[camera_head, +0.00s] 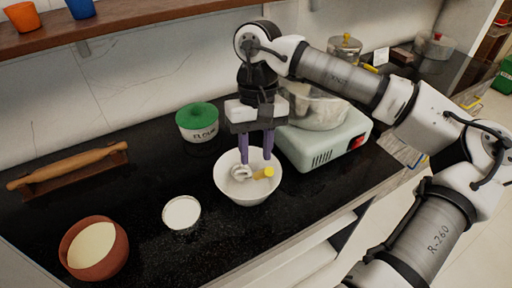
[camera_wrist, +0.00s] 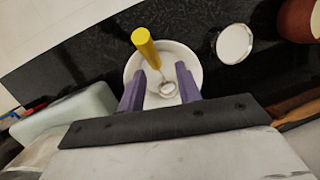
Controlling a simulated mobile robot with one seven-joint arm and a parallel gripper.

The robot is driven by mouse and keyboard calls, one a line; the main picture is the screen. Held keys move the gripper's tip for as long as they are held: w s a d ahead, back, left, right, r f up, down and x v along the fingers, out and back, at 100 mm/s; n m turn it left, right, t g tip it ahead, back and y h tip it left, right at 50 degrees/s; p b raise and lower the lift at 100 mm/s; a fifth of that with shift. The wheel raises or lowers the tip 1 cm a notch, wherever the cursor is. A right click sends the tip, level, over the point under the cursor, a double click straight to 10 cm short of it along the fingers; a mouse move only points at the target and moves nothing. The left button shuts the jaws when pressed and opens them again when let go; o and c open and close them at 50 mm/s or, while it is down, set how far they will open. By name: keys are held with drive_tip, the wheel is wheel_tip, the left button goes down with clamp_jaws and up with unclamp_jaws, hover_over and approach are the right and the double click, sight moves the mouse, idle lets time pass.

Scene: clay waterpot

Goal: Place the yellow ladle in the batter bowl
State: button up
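The yellow-handled ladle (camera_head: 265,172) lies within the white bowl (camera_head: 225,186), its pale round scoop to the left and its yellow end to the right. In the wrist view the ladle's yellow handle (camera_wrist: 145,46) overlaps the rim of the bowl (camera_wrist: 193,62), with the scoop down inside. My gripper (camera_head: 257,156) points down over the bowl, its two purple fingers apart. In the wrist view the fingers of my gripper (camera_wrist: 160,76) stand either side of the ladle's scoop with a clear gap. Whether either finger touches the ladle or bowl, I cannot tell.
A pale green mixer (camera_head: 335,141) stands close right of the bowl. A small white-topped cup (camera_head: 182,213), a brown clay pot (camera_head: 97,252), a green-topped flour tub (camera_head: 197,122) and a rolling pin (camera_head: 70,165) are left. Bare black counter lies between them.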

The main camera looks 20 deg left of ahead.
drive_tip(key=shift+o, duration=0.2)
drive_tip(key=shift+r, duration=0.1)
drive_tip(key=shift+r+p, duration=0.25)
drive_tip(key=shift+p, duration=0.1)
drive_tip(key=d+v, duration=0.1)
drive_tip(key=v, duration=1.1)
drive_tip(key=shift+a+r, duration=0.25)
drive_tip(key=shift+a, duration=0.2)
